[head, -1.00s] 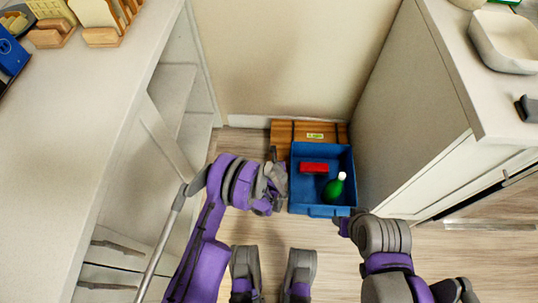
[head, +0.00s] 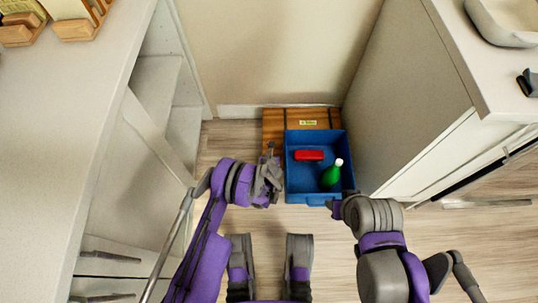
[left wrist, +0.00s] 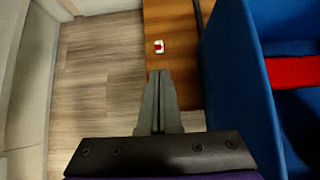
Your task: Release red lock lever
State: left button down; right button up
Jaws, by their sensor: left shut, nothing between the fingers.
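The red lock lever (left wrist: 158,47) is a small red piece on a white plate, on the top of a wooden box (left wrist: 172,22). It shows in the left wrist view just beyond my left fingertips, with a gap in the picture. My left gripper (left wrist: 160,74) is shut and empty. In the head view my left gripper (head: 268,182) is beside the left wall of a blue bin (head: 322,199), and the lever cannot be made out there. My right gripper (head: 334,208) is near the bin's front right corner; its fingers are too small to judge.
The blue bin holds a red object (head: 309,155) and a green bottle (head: 331,174). The wooden box reaches behind the bin, near the wall. A counter with open shelves (head: 150,100) stands left, a white cabinet (head: 415,110) right. Floor (head: 225,142) is free left of the box.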

pick_arm(q)
jog(key=b+x, duration=0.1)
jog(key=x, duration=0.5)
jog(key=shift+r, duration=0.1)
